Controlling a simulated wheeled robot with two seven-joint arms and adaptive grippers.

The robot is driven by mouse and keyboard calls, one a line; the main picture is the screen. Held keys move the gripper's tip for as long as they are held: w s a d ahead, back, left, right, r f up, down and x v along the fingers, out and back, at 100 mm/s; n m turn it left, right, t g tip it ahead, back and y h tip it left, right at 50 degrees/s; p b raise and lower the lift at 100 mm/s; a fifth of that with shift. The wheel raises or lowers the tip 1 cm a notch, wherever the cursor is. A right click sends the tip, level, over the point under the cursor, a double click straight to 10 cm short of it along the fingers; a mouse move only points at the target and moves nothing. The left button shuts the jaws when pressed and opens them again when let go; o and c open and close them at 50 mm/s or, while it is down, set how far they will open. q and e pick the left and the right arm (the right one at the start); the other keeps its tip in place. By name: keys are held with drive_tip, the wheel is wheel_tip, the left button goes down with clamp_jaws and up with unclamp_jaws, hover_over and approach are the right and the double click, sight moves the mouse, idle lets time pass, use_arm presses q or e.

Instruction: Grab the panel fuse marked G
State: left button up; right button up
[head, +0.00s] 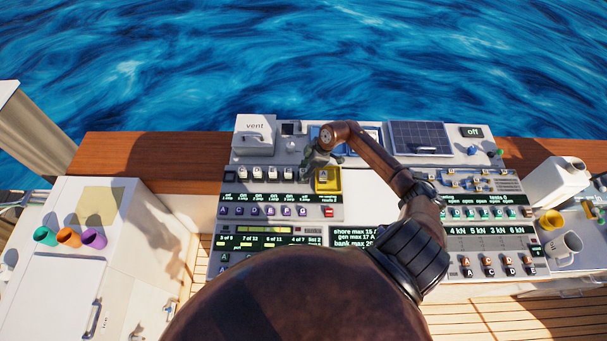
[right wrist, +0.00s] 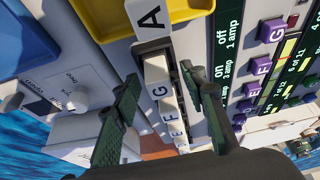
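The panel fuse marked G (right wrist: 158,91) is a white block with a black letter, standing in a row of similar fuses. In the right wrist view it lies between the two dark fingers of my right gripper (right wrist: 159,76), which are apart. Whether either finger touches it I cannot tell. A fuse marked A (right wrist: 150,20) is nearer the top of that view, and fuses marked E and F are lower. In the head view my right gripper (head: 322,158) is over the right end of the fuse row (head: 258,173); the letters there are too small to read. My left gripper does not show.
A yellow tray (head: 334,182) sits right beside the fuse row and also shows in the right wrist view (right wrist: 190,10). Purple lettered buttons (head: 254,211) run below the row. A vent box (head: 255,128) stands behind it. Colored cups (head: 69,237) are on the left counter.

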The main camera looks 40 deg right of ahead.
drive_tip(key=shift+w, duration=0.1)
drive_tip(key=shift+c, duration=0.2)
drive_tip(key=c, duration=0.8)
clamp_jaws()
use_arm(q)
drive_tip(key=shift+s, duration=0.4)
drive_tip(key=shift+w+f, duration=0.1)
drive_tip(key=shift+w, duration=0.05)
use_arm(e)
drive_tip(key=shift+r, duration=0.1)
